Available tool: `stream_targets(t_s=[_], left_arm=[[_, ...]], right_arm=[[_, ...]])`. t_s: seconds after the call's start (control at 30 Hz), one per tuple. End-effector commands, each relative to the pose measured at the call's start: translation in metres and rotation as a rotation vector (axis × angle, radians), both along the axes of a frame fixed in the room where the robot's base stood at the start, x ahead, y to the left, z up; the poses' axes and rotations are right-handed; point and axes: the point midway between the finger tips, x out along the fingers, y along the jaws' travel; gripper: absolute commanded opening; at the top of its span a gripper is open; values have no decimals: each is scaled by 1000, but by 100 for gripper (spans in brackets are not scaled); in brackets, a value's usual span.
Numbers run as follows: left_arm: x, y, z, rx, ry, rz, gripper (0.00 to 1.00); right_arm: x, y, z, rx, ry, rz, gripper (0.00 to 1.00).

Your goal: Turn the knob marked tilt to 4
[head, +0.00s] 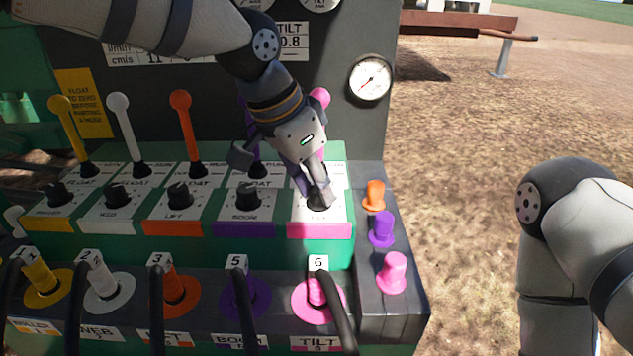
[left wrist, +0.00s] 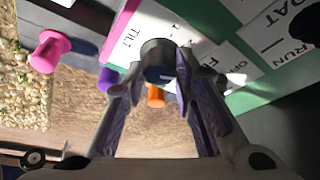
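The tilt knob (left wrist: 158,48) is dark and sits on a white plate with a pink strip (head: 318,231), labelled TILT in the left wrist view. It is the rightmost in a row of dark knobs. My left gripper (head: 317,193) reaches down onto it from above and hides most of it in the head view. In the left wrist view the two fingertips (left wrist: 159,72) lie on either side of the knob and appear closed against it. The knob's pointer and most of its scale are hidden. My right gripper is out of view.
Upright coloured levers stand behind the knobs, including an orange one (head: 182,125). Orange (head: 375,194), purple (head: 382,228) and pink (head: 392,272) pegs stand just right. Several hoses plug in below. A round gauge (head: 370,78) is behind. Open ground lies to the right.

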Motion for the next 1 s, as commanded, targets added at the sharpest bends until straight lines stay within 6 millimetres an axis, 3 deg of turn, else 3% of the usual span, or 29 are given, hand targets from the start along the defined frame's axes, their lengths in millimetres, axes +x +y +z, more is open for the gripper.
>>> stream_targets(t_s=[0.43, 1.0], left_arm=[[1, 0, -1, -3, 3, -59, 0], [3, 1, -3, -2, 6, -482, 0]], right_arm=[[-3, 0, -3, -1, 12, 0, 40], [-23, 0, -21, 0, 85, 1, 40]])
